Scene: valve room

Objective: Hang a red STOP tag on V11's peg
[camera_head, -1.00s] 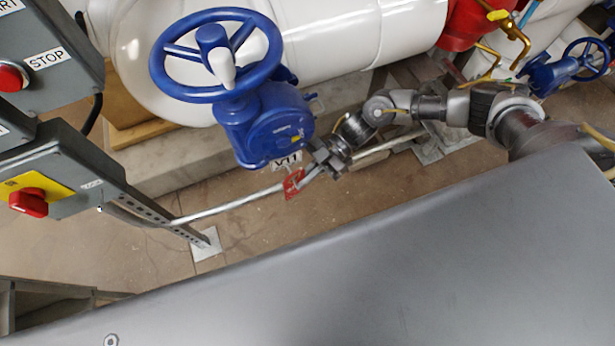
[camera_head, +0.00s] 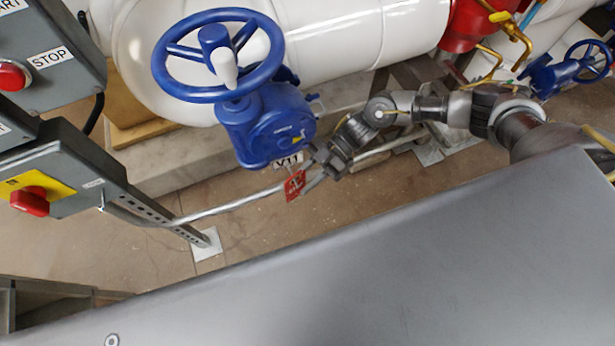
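The blue valve V11 (camera_head: 268,130) has a large blue handwheel on top, and its white V11 label (camera_head: 289,161) shows at its lower edge. A small red tag (camera_head: 295,186) with white marking is just below the label. My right gripper (camera_head: 312,174) is beside the valve's lower right, with its fingers close to the tag's right edge. It is too small to tell whether the fingers grip the tag. The peg cannot be made out, so I cannot tell whether the tag is on it. My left gripper is out of view.
Grey control boxes with a STOP button (camera_head: 12,76) and a red switch (camera_head: 30,201) stand at the left. A thin pale pipe (camera_head: 235,203) runs below the valve. A large white pipe (camera_head: 335,40) lies behind. A big grey surface fills the bottom right.

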